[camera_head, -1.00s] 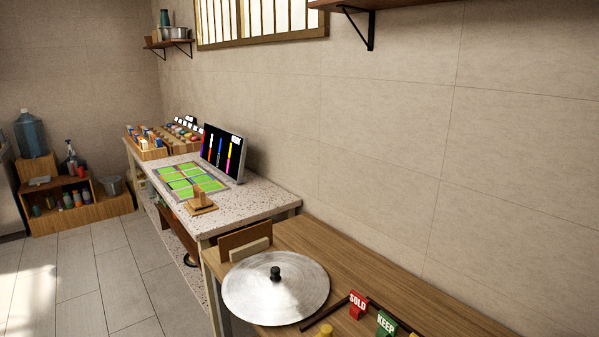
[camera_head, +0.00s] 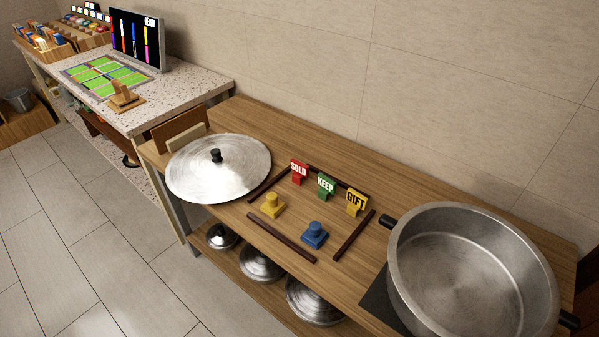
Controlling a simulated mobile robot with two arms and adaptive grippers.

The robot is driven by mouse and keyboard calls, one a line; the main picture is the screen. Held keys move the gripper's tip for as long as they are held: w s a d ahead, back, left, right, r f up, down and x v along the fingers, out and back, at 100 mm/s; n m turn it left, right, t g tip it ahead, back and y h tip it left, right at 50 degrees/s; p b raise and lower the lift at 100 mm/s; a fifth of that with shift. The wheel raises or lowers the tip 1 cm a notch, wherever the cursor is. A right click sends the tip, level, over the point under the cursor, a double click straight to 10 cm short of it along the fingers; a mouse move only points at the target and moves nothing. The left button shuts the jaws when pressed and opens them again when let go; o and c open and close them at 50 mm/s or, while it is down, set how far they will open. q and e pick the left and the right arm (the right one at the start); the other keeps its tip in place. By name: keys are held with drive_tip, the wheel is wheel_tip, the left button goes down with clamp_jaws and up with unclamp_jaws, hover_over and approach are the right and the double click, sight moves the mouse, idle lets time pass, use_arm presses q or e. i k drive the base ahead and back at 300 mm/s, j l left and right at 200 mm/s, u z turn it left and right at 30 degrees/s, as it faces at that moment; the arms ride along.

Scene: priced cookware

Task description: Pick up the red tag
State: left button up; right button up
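The red tag (camera_head: 299,172), marked SOLD, stands upright on the wooden table (camera_head: 330,267). It is at the back left of an area framed by dark wooden strips. A green tag (camera_head: 326,186) marked KEEP stands to its right, and a yellow tag (camera_head: 355,202) marked GIFT stands right of that. Neither of my grippers is in the view.
A metal lid (camera_head: 218,168) lies left of the tags. A large steel pot (camera_head: 473,270) stands at the right. A yellow knobbed piece (camera_head: 272,205) and a blue one (camera_head: 315,235) sit in front of the tags. More lids (camera_head: 312,301) lie on the lower shelf.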

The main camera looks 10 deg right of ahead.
sight(301, 170)
drive_tip(key=z, duration=0.8)
drive_tip(key=i+j+z, duration=0.1)
drive_tip(key=j+z, duration=0.2)
drive_tip(key=z, duration=0.15)
drive_tip(key=j+z, duration=0.3)
drive_tip(key=z, duration=0.15)
drive_tip(key=j+z, duration=0.3)
drive_tip(key=z, duration=0.15)
drive_tip(key=k+j+z, duration=0.1)
drive_tip(key=j+z, duration=0.2)
drive_tip(key=z, duration=0.15)
